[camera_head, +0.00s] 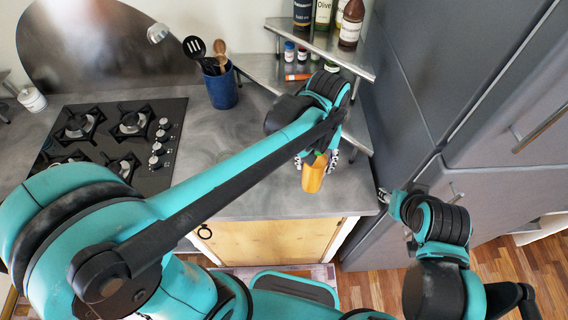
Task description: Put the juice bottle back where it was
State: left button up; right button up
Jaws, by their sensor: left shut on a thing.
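The juice bottle (313,178) is orange-yellow and shows below my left gripper, over the right part of the grey counter (235,180). My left gripper (317,162) is shut on it, with fingers on both sides. The gripper and wrist hide the upper part of the bottle. I cannot tell whether its base touches the counter. My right gripper (384,195) is partly seen beside the counter's right front corner, near the grey fridge; whether it is open or shut is unclear.
A metal corner shelf (345,62) at the back holds dark bottles, an olive bottle (323,14) and small jars. A blue utensil pot (221,88) stands left of it. A gas hob (110,140) is at left. The grey fridge (400,110) borders the counter's right side.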

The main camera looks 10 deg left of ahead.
pick_arm(q)
jog(key=w+a+f+b, duration=0.3)
jog(key=w+a+f, duration=0.1)
jog(key=a+f, duration=0.6)
jog(key=shift+a+f, duration=0.3)
jog(key=shift+f, duration=0.2)
jog(key=o, duration=1.6)
